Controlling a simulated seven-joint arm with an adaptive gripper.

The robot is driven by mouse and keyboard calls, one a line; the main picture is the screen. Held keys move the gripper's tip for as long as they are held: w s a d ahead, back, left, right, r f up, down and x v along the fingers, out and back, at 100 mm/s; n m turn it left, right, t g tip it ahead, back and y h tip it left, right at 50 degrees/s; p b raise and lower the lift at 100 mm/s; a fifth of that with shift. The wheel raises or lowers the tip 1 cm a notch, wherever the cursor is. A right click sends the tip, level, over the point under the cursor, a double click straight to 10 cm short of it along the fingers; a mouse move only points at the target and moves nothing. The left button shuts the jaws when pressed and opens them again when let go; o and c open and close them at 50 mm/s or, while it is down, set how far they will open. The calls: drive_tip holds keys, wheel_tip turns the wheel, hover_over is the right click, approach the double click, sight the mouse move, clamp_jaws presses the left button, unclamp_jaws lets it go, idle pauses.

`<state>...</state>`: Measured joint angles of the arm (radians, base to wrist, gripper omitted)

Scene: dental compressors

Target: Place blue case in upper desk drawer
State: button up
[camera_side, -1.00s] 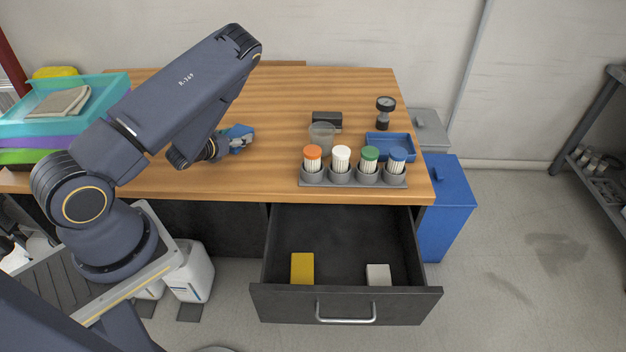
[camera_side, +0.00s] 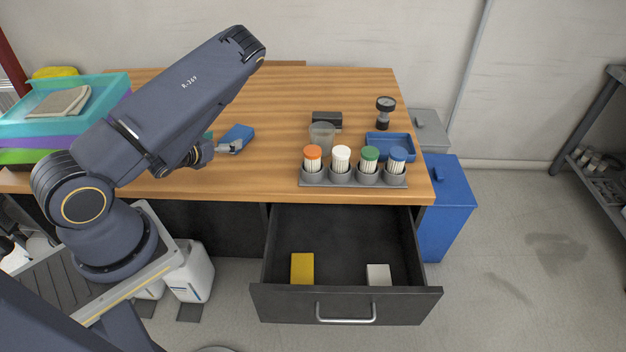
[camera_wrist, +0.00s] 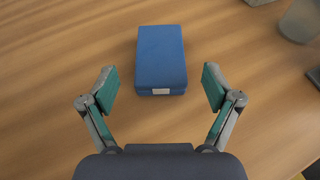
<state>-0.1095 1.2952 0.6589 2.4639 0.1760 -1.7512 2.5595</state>
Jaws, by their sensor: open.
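The blue case (camera_side: 238,136) lies on the wooden desk, just beyond my gripper. In the wrist view the blue case (camera_wrist: 161,60) is ahead of the fingertips and roughly centred between them, with a small white label on its near end. My gripper (camera_side: 222,149) is low over the desk; in the wrist view my gripper (camera_wrist: 160,90) is open and empty, its green-padded fingers spread wider than the case. The upper desk drawer (camera_side: 345,240) is pulled open below the desk top. It holds a yellow block (camera_side: 302,268) and a white block (camera_side: 378,274).
A grey rack (camera_side: 353,178) of several capped containers stands near the desk's front edge, above the drawer. Behind it are a clear cup (camera_side: 321,136), a black box (camera_side: 327,120), a gauge (camera_side: 385,112) and a blue tray (camera_side: 409,147). Stacked coloured trays (camera_side: 75,105) sit at left.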

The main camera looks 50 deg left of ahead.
drive_tip(key=shift+s+d+r, duration=0.2)
drive_tip(key=shift+s, duration=0.25)
drive_tip(key=shift+r+n, duration=0.25)
drive_tip(key=shift+n, duration=0.05)
drive_tip(key=w+d+r+n+g+h, duration=0.1)
drive_tip(key=w+d+r+n+g, duration=0.15)
drive_tip(key=d+r+n, duration=0.55)
drive_tip(key=w+d+r+n+g, duration=0.1)
drive_tip(key=w+r+n, duration=0.35)
drive_tip(key=n, duration=0.65)
drive_tip(key=s+d+r+n+g+h, duration=0.1)
drive_tip(key=s+d+r+n+h, duration=0.2)
drive_tip(key=s+d+r+n, duration=0.3)
drive_tip(key=s+d+r, duration=0.1)
drive_tip(key=d+r, duration=0.2)
drive_tip(key=shift+r+n, duration=0.15)
drive_tip(key=shift+n, duration=0.25)
drive_tip(key=shift+o, duration=0.4)
drive_tip(key=s+d+r+n+g, duration=0.1)
drive_tip(key=s+d+r+n, duration=0.1)
drive_tip(key=s, duration=0.3)
drive_tip(key=s+d+r+n+g+h, duration=0.1)
drive_tip(key=s+d+r+n, duration=0.1)
drive_tip(key=s, duration=0.3)
drive_tip(key=shift+s+d+r+n, duration=0.25)
drive_tip(key=shift+d+n, duration=0.05)
drive_tip(key=shift+d, duration=0.25)
drive_tip(key=shift+s+d, duration=0.15)
drive_tip(key=shift+s, duration=0.3)
